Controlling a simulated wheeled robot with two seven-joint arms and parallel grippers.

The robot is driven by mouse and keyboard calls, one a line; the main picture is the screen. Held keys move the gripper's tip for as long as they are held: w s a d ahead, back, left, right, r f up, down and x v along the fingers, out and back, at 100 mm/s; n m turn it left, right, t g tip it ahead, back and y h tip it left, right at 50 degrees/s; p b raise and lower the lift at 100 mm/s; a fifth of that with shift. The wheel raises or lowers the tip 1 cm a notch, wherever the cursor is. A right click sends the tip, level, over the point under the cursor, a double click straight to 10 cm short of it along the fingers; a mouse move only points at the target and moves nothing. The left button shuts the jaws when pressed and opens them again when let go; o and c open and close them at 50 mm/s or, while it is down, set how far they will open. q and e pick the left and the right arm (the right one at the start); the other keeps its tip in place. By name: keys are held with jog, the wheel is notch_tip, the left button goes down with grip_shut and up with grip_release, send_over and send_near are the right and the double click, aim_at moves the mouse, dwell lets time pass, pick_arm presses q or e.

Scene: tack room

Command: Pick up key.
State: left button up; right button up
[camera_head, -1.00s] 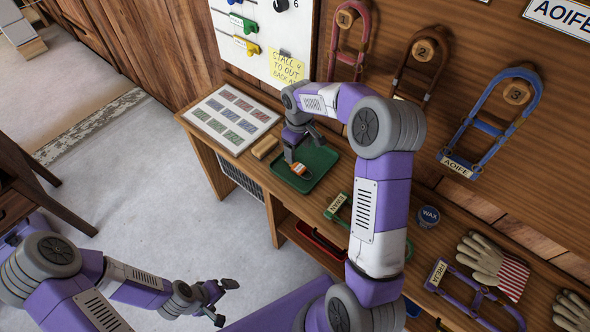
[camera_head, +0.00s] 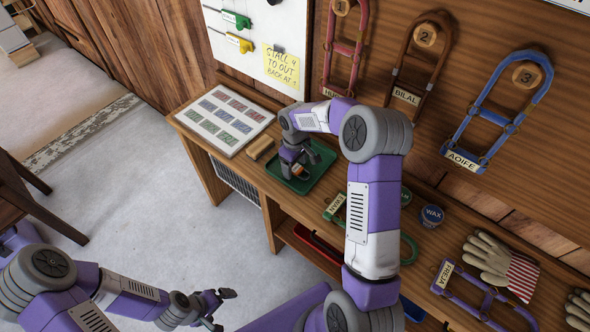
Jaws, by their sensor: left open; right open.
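A small orange-and-white item (camera_head: 299,172), which may be the key with its tag, lies in the green tray (camera_head: 322,168) on the bench. It is partly hidden by my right gripper (camera_head: 298,166), which points down over the tray with its fingers around or just above the item. The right gripper is open; I cannot tell whether its fingers touch the item. My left gripper (camera_head: 220,308) is open and empty, low at the lower left over the floor, away from the bench.
A card of coloured panels (camera_head: 226,118) and a small wooden block (camera_head: 262,148) are left of the tray. A green halter (camera_head: 340,212), a wax tin (camera_head: 431,215), a purple halter (camera_head: 480,297) and gloves (camera_head: 490,258) lie to the right. Halters hang on the wall behind.

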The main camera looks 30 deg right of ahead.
jog(key=c, duration=1.1)
jog(key=shift+r, duration=0.15)
jog(key=shift+c, duration=0.2)
